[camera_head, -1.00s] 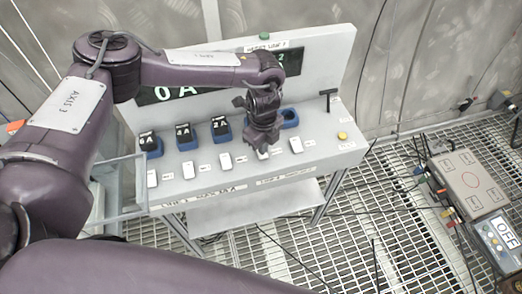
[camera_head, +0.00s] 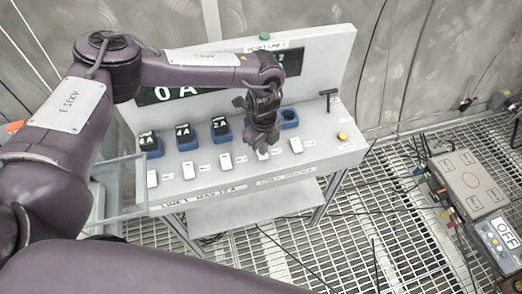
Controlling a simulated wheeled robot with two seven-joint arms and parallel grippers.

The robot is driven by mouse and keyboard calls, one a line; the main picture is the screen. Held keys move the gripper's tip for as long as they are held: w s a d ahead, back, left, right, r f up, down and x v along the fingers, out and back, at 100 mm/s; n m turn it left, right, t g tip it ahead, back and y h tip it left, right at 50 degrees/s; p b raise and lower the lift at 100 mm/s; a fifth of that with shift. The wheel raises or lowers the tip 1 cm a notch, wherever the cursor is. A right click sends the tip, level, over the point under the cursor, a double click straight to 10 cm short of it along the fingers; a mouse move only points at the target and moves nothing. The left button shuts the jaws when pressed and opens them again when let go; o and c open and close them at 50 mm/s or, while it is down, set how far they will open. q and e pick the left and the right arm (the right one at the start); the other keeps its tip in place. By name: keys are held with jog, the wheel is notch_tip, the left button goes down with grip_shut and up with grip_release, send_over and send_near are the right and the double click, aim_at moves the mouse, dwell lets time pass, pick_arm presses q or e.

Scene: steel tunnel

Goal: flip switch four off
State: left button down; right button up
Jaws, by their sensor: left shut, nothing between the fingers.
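A row of white rocker switches runs along the front of the grey console (camera_head: 330,155). From the left they are the first (camera_head: 152,178), second (camera_head: 188,170), third (camera_head: 225,161), fourth (camera_head: 263,155) and fifth (camera_head: 296,145). My left gripper (camera_head: 262,146) is shut and empty, pointing down at the fourth switch. It hides the upper part of that switch, so I cannot tell whether they touch or which way the switch is set. My right gripper is out of view.
Blue sockets stand behind the switches; three hold black blocks, such as the third (camera_head: 221,130), and the right one (camera_head: 289,119) is empty. A black T-handle (camera_head: 328,97) and yellow button (camera_head: 343,136) are at the right. A control box (camera_head: 470,180) stands on the grating.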

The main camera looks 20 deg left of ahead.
pick_arm(q)
jog(key=shift+s+f+b, duration=0.1)
jog(key=shift+f+b, duration=0.65)
jog(key=shift+f, duration=0.4)
dwell(0.9)
jog(key=shift+r, duration=0.15)
jog(key=shift+r+p, duration=0.9)
jog(key=shift+p, duration=0.05)
notch_tip(320, 180, up, 5)
jog(key=p, duration=0.4)
